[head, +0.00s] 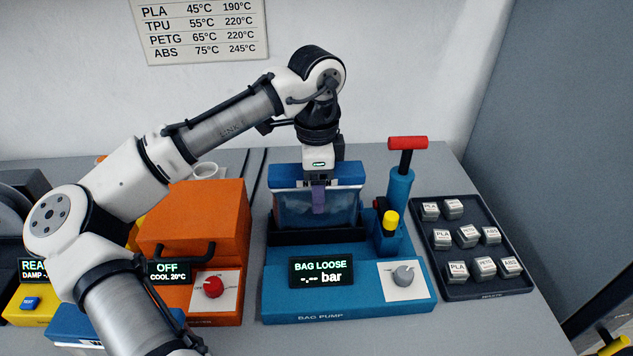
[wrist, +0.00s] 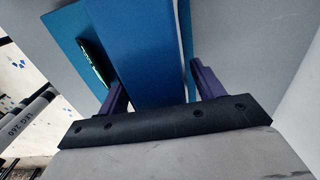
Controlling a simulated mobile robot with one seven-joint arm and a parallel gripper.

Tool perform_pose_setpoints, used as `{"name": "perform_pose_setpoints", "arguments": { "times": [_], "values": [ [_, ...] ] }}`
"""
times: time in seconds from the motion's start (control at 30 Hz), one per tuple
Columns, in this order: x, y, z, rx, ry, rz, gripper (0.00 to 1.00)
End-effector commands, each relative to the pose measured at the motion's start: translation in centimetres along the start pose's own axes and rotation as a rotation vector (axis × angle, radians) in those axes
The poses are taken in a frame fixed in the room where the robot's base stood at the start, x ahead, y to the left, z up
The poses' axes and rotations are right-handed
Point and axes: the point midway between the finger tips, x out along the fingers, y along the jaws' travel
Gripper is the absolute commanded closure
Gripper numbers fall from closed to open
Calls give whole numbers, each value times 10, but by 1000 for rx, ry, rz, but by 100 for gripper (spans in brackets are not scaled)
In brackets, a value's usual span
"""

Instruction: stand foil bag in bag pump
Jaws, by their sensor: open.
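The foil bag (head: 290,208) is a see-through grey-blue pouch with a blue top band (head: 345,172). It looks upright in the black holder (head: 290,236) of the blue bag pump (head: 350,308); whether its bottom is fully seated I cannot tell. The pump's display (head: 320,271) reads "BAG LOOSE" and "-.-- bar". My gripper (head: 318,199) points down at the bag's top, one purple finger in front of it. In the wrist view the open fingers (wrist: 160,80) stand on either side of the blue band (wrist: 140,50), with gaps visible.
A blue hand pump with a red handle (head: 407,142) and a yellow knob (head: 390,220) rise right of the bag. A black tray (head: 460,210) of labelled blocks lies further right. An orange dryer (head: 195,220) stands close on the left, partly behind my arm.

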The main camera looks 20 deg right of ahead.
Motion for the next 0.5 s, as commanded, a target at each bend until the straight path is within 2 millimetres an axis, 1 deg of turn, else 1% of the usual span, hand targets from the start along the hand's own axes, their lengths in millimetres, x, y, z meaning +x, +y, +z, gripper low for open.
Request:
{"name": "perform_pose_setpoints", "arguments": {
  "times": [0.17,0.27,0.37,0.5],
  "values": [
    [-2,0,0,0,0,0,33],
    [-13,0,0,0,0,-2,33],
    [-31,0,-1,0,2,-1,33],
    [-65,-1,0,-1,0,-2,33]
  ]
}}
